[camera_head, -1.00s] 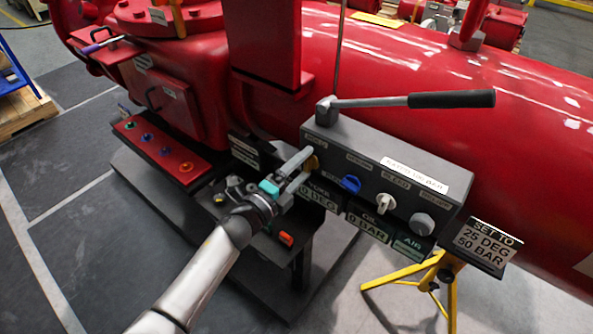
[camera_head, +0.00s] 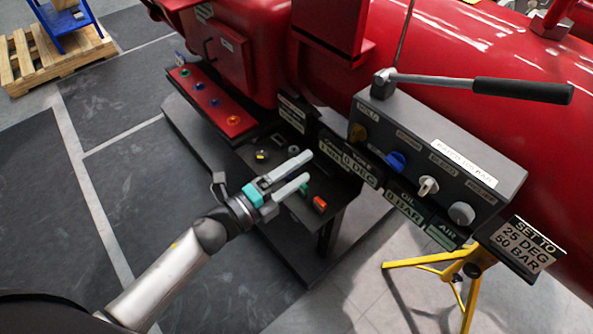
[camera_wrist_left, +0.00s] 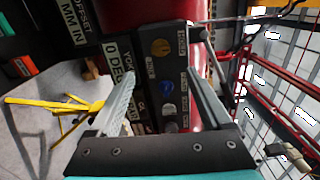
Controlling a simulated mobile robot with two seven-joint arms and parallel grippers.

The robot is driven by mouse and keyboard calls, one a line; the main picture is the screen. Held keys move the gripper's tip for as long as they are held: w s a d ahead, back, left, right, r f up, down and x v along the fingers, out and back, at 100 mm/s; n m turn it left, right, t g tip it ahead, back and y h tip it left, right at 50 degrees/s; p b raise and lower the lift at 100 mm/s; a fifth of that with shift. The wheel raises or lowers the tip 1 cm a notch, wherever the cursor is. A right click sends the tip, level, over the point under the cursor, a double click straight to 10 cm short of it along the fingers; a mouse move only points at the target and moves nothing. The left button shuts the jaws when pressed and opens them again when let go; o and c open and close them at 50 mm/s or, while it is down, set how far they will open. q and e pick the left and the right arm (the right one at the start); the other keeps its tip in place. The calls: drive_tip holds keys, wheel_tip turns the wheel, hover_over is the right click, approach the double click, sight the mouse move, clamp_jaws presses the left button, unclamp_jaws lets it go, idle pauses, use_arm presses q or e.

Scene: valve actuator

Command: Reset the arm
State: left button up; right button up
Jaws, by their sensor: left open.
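My left gripper (camera_head: 298,175) is open and empty in the head view, in front of and to the left of the grey control box (camera_head: 432,160). Its two fingers point up and right, apart from the box. My right gripper is not in view.
A lever with a black handle (camera_head: 522,91) rises above the box. A black shelf (camera_head: 338,203) holds small coloured parts, including an orange block (camera_head: 319,204). A yellow stand (camera_head: 466,268) bears a sign (camera_head: 522,248) reading "SET TO 25 DEG 50 BAR". Open floor lies at the left.

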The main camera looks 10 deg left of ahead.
use_arm(q)
drive_tip(key=shift+s+a, duration=0.15)
drive_tip(key=shift+s, duration=0.1)
idle(0.4)
drive_tip(key=s+a+f+n+g+y+b, duration=0.1)
drive_tip(key=s+a+f+n+y, duration=0.25)
drive_tip(key=f, duration=0.55)
drive_tip(key=s+a+f+n+g+y, duration=0.2)
drive_tip(key=f+n, duration=0.3)
drive_tip(key=f, duration=0.3)
drive_tip(key=s+a+f+n+g+y+b, duration=0.1)
drive_tip(key=s+a+f+n+y, duration=0.15)
drive_tip(key=f+n, duration=0.45)
drive_tip(key=s+f+n+g+y, duration=0.1)
drive_tip(key=s+f+n+g, duration=0.3)
drive_tip(key=s+f, duration=0.5)
drive_tip(key=s+a+f+n+g+y, duration=0.1)
drive_tip(key=s+f+n+g, duration=0.3)
drive_tip(key=s+f, duration=0.6)
drive_tip(key=s+g, duration=0.1)
drive_tip(key=s, duration=0.8)
drive_tip(key=shift+s+a+g+y+b, duration=0.2)
drive_tip(key=shift+s+g+y+b, duration=0.1)
drive_tip(key=shift+s+b, duration=0.05)
drive_tip(key=shift+f, duration=0.1)
